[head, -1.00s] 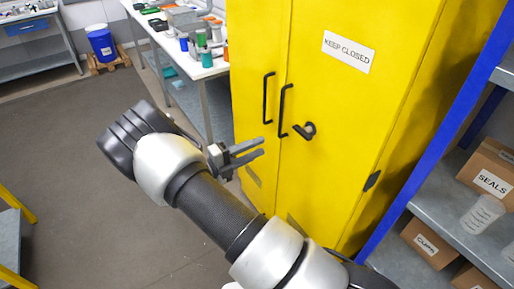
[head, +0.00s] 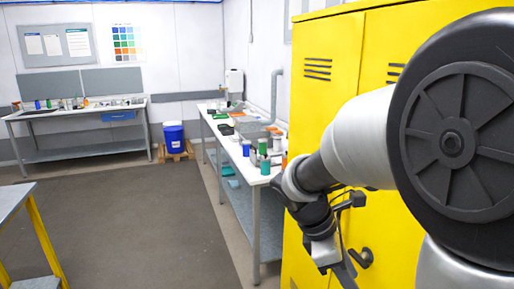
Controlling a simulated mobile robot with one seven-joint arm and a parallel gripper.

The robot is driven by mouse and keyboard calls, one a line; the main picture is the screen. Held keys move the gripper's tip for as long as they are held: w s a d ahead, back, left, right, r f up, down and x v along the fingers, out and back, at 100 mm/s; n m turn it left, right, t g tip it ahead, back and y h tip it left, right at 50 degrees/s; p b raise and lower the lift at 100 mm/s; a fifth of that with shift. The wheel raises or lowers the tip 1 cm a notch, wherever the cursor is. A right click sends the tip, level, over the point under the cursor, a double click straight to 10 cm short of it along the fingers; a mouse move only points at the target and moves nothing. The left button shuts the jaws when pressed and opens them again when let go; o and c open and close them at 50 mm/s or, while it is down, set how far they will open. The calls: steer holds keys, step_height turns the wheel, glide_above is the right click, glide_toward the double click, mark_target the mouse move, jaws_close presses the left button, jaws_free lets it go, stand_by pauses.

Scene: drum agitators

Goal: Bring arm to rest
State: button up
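My gripper (head: 344,268) hangs low in front of the yellow cabinet (head: 328,110), at the end of my folded arm, in the right half of the head view. A silver block and a dark finger pointing down and right show; the finger's tip runs to the bottom edge. The opening between the fingers does not show clearly. I see nothing held in it. My forearm and a large dark joint cover much of the cabinet's front. The black latch (head: 364,258) shows just right of my gripper.
A white side bench (head: 232,152) with bottles and jars runs along the wall left of the cabinet. A blue drum (head: 174,138) stands on a pallet behind. A back bench (head: 75,114) and a yellow-legged table (head: 20,205) stand left. The grey floor between is clear.

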steer(key=s+a+r+m+t+y, duration=0.5)
steer(key=s+r+m, duration=0.4)
steer(key=m, duration=0.6)
steer(key=shift+s+a+r+m+t+y+p, duration=0.25)
steer(key=shift+s+m+t+y, duration=0.2)
steer(key=shift+s, duration=0.55)
